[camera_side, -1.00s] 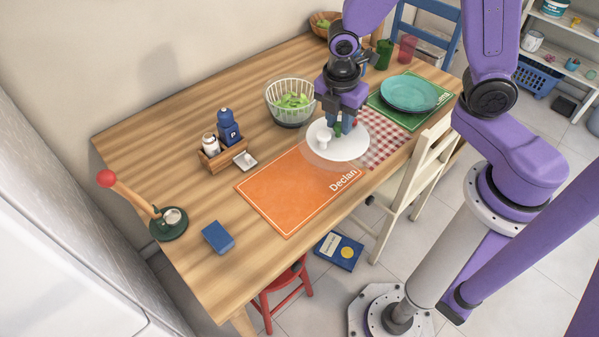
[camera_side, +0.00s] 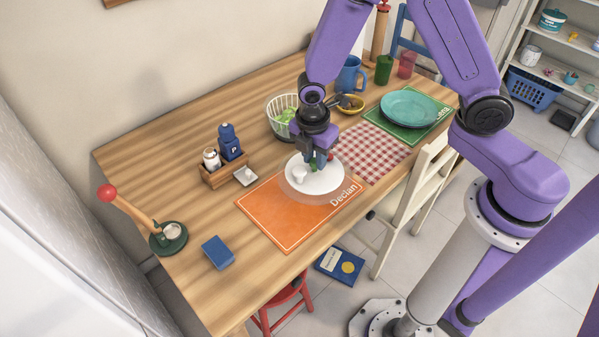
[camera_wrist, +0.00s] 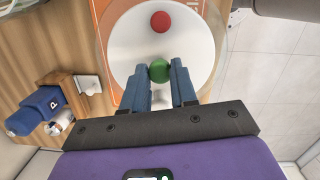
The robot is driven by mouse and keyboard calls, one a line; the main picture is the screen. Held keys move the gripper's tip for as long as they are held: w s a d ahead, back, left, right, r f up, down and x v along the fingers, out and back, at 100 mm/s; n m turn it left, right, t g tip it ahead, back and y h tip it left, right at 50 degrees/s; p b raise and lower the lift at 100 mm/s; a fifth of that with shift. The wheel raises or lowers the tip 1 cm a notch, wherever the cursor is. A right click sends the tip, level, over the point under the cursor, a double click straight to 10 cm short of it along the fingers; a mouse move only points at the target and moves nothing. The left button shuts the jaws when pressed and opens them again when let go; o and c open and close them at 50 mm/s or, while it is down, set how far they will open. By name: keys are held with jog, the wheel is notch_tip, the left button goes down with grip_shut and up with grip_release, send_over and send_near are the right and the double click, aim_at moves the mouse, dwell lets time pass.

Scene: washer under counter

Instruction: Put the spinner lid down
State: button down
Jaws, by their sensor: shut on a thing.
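The spinner lid (camera_side: 322,183) is a white disc with a clear rim. In the side view it is over the upper part of the orange placemat (camera_side: 285,215); I cannot tell if it touches it. My gripper (camera_side: 319,164) points down at the lid. In the wrist view my gripper (camera_wrist: 160,82) has its blue fingers shut on a green knob on the lid (camera_wrist: 128,50). A red knob sits farther across the disc. The spinner bowl (camera_side: 279,127), with a white basket and green leaves, stands behind, partly hidden by my arm.
A checked cloth (camera_side: 372,150) lies right of the lid. A blue block (camera_side: 218,252) lies front left. The table's left side has bare wood.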

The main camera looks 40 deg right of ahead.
aim_at(300, 164)
jog(key=w+f, duration=0.2)
jog(key=w+a+f, duration=0.1)
jog(key=f, duration=0.1)
jog(key=shift+w+f, duration=0.5)
jog(key=shift+f, duration=1.55)
jog(key=shift+f, duration=0.15)
jog(key=c, duration=0.9)
grip_release()
